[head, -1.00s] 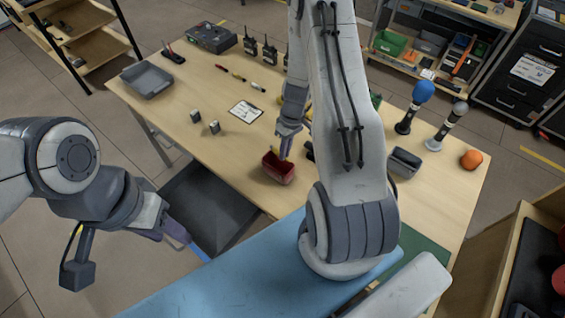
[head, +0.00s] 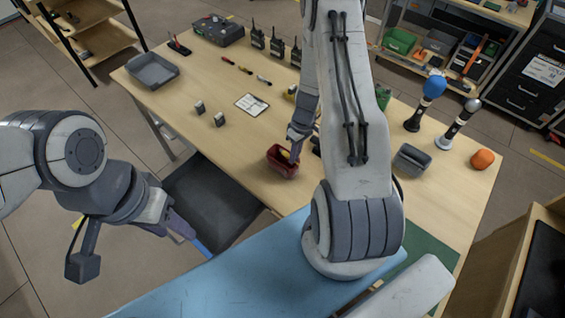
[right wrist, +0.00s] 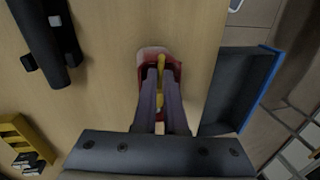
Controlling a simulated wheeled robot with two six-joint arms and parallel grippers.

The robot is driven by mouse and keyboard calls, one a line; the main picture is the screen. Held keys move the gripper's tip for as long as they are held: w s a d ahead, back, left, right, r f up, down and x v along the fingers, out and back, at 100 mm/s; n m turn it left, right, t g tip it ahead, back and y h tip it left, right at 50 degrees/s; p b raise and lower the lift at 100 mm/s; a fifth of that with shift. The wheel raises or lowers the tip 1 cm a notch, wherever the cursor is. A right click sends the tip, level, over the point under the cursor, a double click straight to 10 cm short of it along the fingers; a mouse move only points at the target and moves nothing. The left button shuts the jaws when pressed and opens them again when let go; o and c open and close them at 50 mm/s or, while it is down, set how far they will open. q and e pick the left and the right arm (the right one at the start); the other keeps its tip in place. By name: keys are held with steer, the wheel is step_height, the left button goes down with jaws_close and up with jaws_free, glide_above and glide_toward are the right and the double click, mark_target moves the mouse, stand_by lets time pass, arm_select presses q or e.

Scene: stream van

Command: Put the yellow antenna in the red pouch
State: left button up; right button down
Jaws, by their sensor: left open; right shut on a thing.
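The red pouch (head: 276,165) stands near the front edge of the wooden table; the right wrist view also shows it (right wrist: 176,70). My right gripper (head: 294,150) is right at its opening, pointing down. In the right wrist view, my right gripper (right wrist: 161,78) is shut on the yellow antenna (right wrist: 161,64), which lies between the fingers and within the pouch's outline. Only a bit of the antenna (head: 285,155) shows in the head view. I cannot tell whether it touches the pouch floor. My left gripper (head: 190,236) is open and empty, off the table's front side.
On the table (head: 330,215) are a grey tray (head: 153,70), several radios, a notepad (head: 251,104), two microphones, an orange ball (head: 483,159) and a grey box (head: 412,159). A dark bin (head: 212,195) sits below the front edge.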

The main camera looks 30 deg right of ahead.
steer(key=c, duration=0.9)
jaws_free()
step_height(320, 180, up, 10)
steer(key=d+b, duration=0.2)
steer(key=shift+w+r, duration=0.15)
steer(key=shift+w, duration=0.1)
